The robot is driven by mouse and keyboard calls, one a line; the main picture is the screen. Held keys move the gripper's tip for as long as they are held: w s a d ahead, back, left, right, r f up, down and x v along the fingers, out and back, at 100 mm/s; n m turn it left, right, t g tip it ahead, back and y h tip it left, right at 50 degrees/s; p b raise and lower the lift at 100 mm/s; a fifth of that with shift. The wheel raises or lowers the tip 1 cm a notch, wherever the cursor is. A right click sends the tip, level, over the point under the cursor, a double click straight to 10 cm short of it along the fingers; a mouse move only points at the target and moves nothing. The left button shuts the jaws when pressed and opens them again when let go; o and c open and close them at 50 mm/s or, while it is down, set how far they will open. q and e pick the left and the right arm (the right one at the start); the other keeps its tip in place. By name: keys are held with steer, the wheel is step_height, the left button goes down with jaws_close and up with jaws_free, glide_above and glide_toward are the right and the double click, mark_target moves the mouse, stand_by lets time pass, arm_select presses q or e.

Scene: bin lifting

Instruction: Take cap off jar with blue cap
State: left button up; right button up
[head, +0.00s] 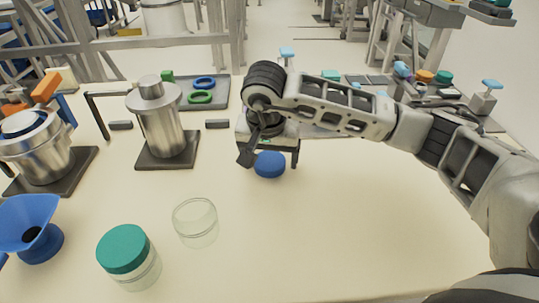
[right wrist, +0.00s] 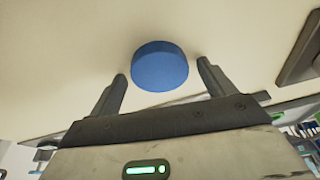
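The blue cap (head: 269,164) lies on the cream table, with no jar visible under it. An open clear glass jar (head: 195,222) without a cap stands to its lower left. My right gripper (head: 270,157) is open at the blue cap, with one finger on each side. In the right wrist view the blue cap (right wrist: 160,67) sits between and just beyond the fingertips (right wrist: 162,70), with a gap on both sides. A second jar with a green cap (head: 123,249) stands nearer, at the lower left. My left gripper is not in view.
A blue funnel-shaped thing (head: 28,226) stands at the left edge. Metal canisters (head: 160,125) on dark plates stand behind the jars. A grey tray (head: 206,100) holds blue and green rings. The table right of the blue cap is clear.

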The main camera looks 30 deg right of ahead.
mark_target(267, 171)
steer(key=shift+r, duration=0.1)
steer(key=shift+r, duration=0.25)
steer(key=v, duration=1.1)
steer(key=shift+r+p, duration=0.3)
